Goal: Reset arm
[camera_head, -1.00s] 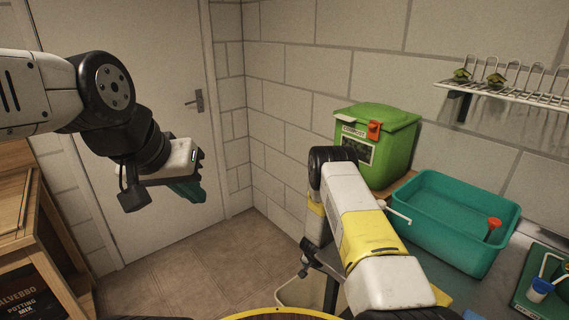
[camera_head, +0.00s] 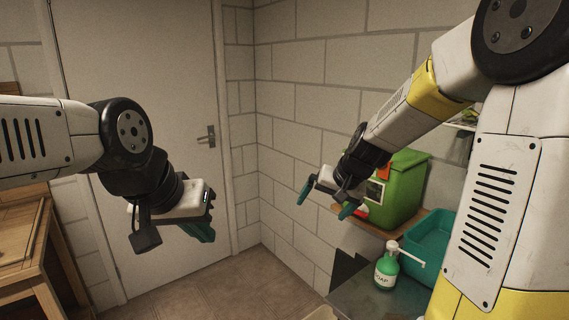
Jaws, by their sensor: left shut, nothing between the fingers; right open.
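My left gripper (camera_head: 203,232) hangs in the air in front of the door, its green fingers shut with nothing between them. My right arm now reaches across from the right side of the view. My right gripper (camera_head: 325,202) is open and empty, its two green fingers apart. It is in front of the wall and the green lidded bin (camera_head: 406,190), partly covering the bin's left side.
A soap bottle (camera_head: 385,268) stands on the grey counter (camera_head: 352,293) below my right gripper. A teal tub (camera_head: 428,247) is behind it, partly hidden by my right arm. A wooden cabinet (camera_head: 22,245) is at the left. The floor (camera_head: 215,290) between is clear.

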